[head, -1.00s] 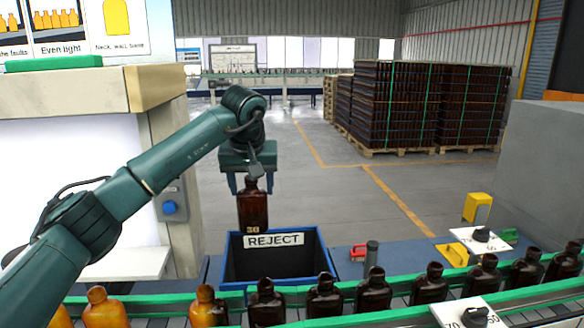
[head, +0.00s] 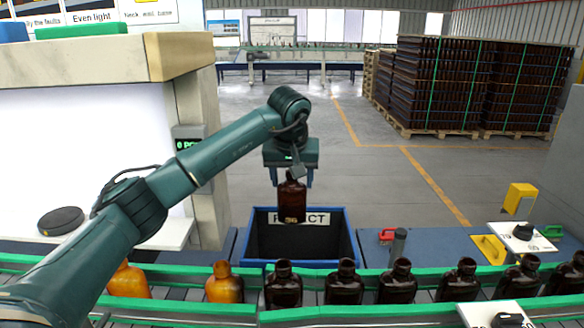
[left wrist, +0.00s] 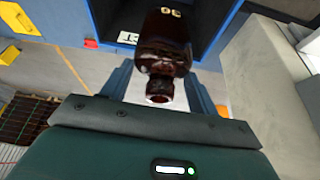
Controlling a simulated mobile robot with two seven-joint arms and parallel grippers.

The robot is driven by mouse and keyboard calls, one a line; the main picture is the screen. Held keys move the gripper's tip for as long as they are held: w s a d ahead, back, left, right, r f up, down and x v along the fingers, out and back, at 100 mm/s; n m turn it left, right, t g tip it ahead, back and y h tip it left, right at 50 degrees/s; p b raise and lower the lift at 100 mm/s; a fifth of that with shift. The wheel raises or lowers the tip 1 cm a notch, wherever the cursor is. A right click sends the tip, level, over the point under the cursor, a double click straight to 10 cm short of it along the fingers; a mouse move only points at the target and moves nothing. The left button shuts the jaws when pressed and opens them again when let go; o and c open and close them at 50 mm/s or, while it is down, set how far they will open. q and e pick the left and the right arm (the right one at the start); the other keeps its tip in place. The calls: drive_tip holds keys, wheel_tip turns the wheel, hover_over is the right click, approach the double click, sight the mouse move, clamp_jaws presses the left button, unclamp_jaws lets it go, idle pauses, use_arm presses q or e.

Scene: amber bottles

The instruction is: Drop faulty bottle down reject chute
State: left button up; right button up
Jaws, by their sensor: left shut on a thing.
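My left gripper (head: 292,178) is shut on a dark amber bottle (head: 292,202), its fingers at the neck. The bottle hangs upright above the blue reject bin (head: 352,244), near its back wall, and covers part of the REJECT label (head: 318,218). In the left wrist view the bottle (left wrist: 163,45) shows neck toward me between the two fingers (left wrist: 160,88), with yellow marks on its body. The bin's dark inside (head: 300,244) looks empty as far as I see. My right gripper is not in view.
A conveyor with green rails (head: 400,310) carries several amber bottles in front of the bin. A lit inspection booth (head: 90,130) stands at left, with a dark round disc (head: 61,221) on its ledge. Right of the bin are a grey cylinder (head: 398,242) and yellow parts (head: 520,198).

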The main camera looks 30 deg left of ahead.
use_arm(q)
drive_tip(key=shift+f, duration=0.2)
drive_tip(key=o, duration=1.4)
drive_tip(key=b+v, duration=0.2)
drive_tip(key=v, duration=1.1)
drive_tip(key=shift+s, duration=0.15)
